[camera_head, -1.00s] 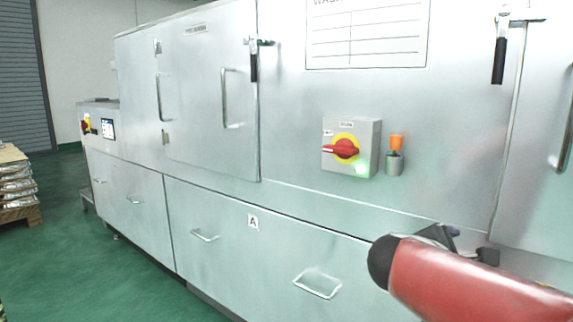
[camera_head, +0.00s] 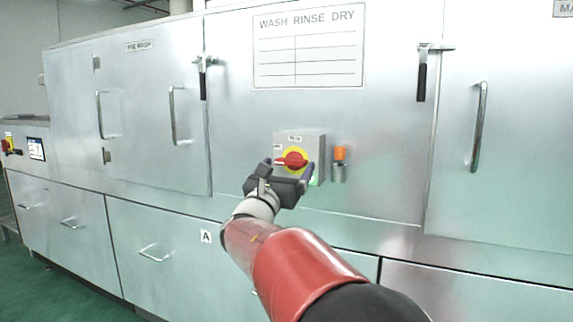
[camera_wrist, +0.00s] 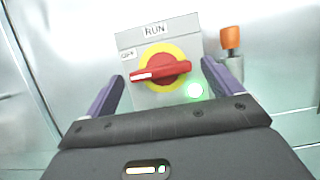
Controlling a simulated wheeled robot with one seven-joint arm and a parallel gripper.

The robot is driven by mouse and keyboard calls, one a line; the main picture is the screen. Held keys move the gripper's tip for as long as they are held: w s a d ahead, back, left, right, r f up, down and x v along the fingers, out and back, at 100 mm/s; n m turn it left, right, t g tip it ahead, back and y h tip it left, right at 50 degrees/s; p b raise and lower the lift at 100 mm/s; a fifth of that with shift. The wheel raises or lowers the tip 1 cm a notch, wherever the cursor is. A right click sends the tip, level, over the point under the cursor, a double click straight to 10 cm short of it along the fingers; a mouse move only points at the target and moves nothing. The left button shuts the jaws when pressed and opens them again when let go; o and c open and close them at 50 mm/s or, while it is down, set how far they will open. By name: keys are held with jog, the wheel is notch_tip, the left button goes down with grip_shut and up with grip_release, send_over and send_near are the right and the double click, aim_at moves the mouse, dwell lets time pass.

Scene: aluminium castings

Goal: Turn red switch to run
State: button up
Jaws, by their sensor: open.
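The red switch (camera_head: 291,160) is a rotary handle on a yellow disc, on a grey box (camera_head: 318,146) fixed to the steel machine front. In the wrist view the red switch (camera_wrist: 160,72) lies nearly level, its white-marked end pointing left towards the OFF label (camera_wrist: 127,55). The RUN label (camera_wrist: 155,30) is above the disc. My gripper (camera_head: 288,172) is open in front of the box. In the wrist view my gripper (camera_wrist: 160,85) has its fingers spread to the left and right of the switch, seemingly not touching it. A green light (camera_wrist: 195,91) glows below right of the switch.
An orange-topped fitting (camera_head: 340,163) sticks out just right of the box. Door handles (camera_head: 478,127) and black latch levers (camera_head: 421,82) project from the machine. Drawer handles (camera_head: 154,253) are lower down. Green floor (camera_head: 70,295) is open at the lower left.

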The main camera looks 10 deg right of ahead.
jog(key=shift+w+d+r, duration=0.2)
jog(key=shift+w+d, duration=0.1)
jog(key=shift+w, duration=0.15)
jog(key=c, duration=1)
